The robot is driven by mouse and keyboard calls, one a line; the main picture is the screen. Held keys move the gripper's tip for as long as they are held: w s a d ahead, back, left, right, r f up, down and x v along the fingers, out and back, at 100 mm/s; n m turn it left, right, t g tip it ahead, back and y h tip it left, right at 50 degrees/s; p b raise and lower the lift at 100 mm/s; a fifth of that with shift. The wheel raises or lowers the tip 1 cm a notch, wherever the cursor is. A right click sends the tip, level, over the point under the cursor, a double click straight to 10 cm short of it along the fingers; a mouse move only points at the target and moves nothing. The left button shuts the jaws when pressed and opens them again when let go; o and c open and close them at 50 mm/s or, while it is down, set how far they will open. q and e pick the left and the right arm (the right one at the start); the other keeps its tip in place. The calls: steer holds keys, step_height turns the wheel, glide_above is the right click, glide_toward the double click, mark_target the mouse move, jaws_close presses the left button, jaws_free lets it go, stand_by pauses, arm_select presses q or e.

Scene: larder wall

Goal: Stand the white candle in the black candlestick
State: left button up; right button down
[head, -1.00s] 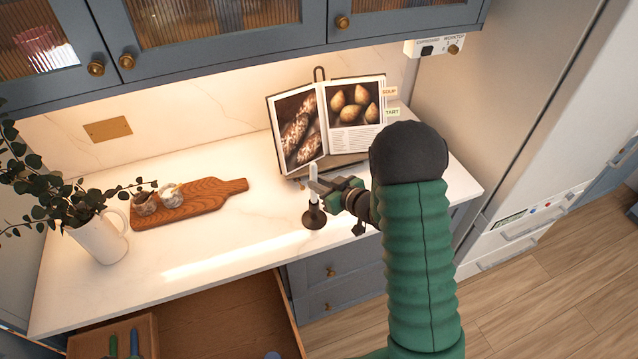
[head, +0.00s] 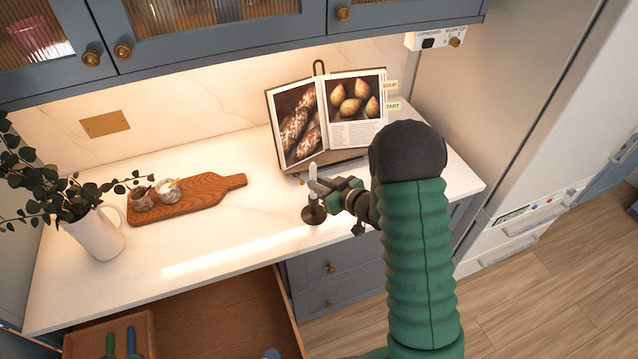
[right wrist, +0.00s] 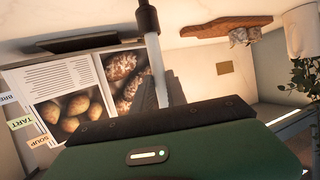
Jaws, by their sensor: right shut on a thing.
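The white candle (head: 312,173) is upright, in line above the black candlestick (head: 314,213) near the front edge of the worktop. My right gripper (head: 322,187) is shut on the candle, coming from the right. In the right wrist view, which is upside down, the candle (right wrist: 157,68) runs from behind my gripper to the dark candlestick cup (right wrist: 148,18). Its lower end meets the cup there, with no gap showing. How deep it sits in the cup is hidden. My left gripper is out of view.
An open cookbook (head: 330,118) stands on a holder behind the candlestick. A wooden board (head: 205,197) with two small jars and a white jug (head: 95,236) of leaves are to the left. An open drawer (head: 215,310) lies below the worktop's front edge.

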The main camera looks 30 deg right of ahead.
steer(key=shift+f, duration=0.3)
steer(key=c, duration=1.3)
jaws_free()
steer(key=shift+o, duration=0.2)
steer(key=p+v, duration=0.3)
steer(key=v, duration=1.3)
steer(key=shift+s+d+r, duration=0.2)
steer(key=shift+s, duration=0.1)
steer(key=shift+a, duration=0.1)
